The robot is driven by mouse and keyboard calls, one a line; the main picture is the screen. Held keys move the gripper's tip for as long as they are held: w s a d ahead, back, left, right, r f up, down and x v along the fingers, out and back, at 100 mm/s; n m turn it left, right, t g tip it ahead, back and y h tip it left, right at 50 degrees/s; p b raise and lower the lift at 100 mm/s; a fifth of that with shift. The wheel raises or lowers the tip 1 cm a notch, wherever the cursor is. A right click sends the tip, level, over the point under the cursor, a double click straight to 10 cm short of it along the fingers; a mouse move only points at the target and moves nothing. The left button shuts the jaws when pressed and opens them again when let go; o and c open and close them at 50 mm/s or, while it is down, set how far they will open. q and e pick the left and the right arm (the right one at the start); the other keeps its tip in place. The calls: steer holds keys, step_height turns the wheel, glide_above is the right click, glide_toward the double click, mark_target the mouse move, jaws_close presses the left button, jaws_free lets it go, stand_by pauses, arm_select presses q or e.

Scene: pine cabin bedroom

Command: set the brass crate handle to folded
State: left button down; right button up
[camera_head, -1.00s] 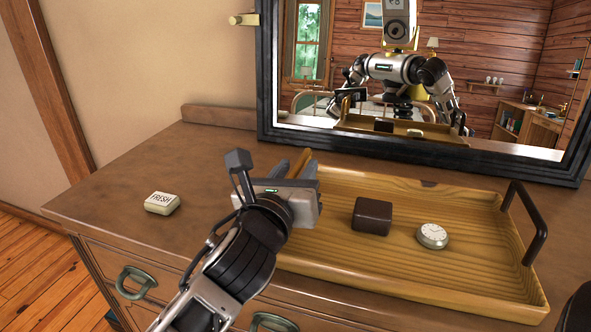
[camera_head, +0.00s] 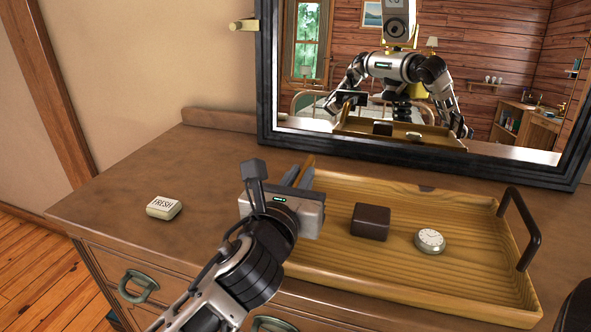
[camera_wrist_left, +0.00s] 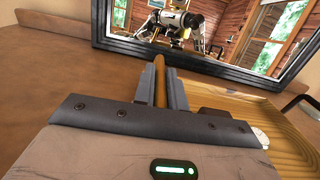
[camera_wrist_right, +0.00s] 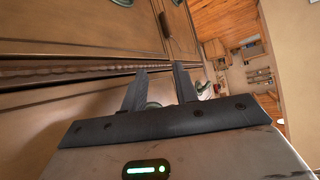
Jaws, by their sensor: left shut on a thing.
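The crate is a shallow, tray-like wooden box (camera_head: 455,188) on the dresser top. Its brass-coloured handle (camera_head: 309,163) is at the left end and mostly hidden by my left gripper (camera_head: 299,175) in the head view. In the left wrist view the handle is a golden bar (camera_wrist_left: 160,73) that sticks up between the two fingers. My left gripper is shut on it. At the right end a dark handle (camera_head: 528,232) stands up. My right gripper (camera_wrist_right: 159,82) is open and empty, in front of the dresser drawers in the right wrist view.
A dark brown block (camera_head: 370,221) and a round white clock (camera_head: 430,241) lie in the crate. A soap bar marked FRESH (camera_head: 164,207) lies on the dresser's left part. A black-framed mirror (camera_head: 266,80) stands close behind. The dresser top left of the crate is mostly clear.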

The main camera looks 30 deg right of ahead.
arm_select(q)
steer(key=m+p, duration=0.1)
steer(key=s+m+p, duration=0.1)
steer(key=d+m+p, duration=0.1)
steer(key=shift+s+d+f+m, duration=0.1)
steer(key=shift+s+f+m, duration=0.15)
steer(key=shift+m, duration=0.05)
steer(key=shift+s+d+f+m+p, duration=0.3)
steer(key=shift+f+m+p, duration=0.2)
steer(key=shift+m+p, duration=0.4)
steer(key=c, duration=1.5)
jaws_free()
steer(key=v, duration=1.6)
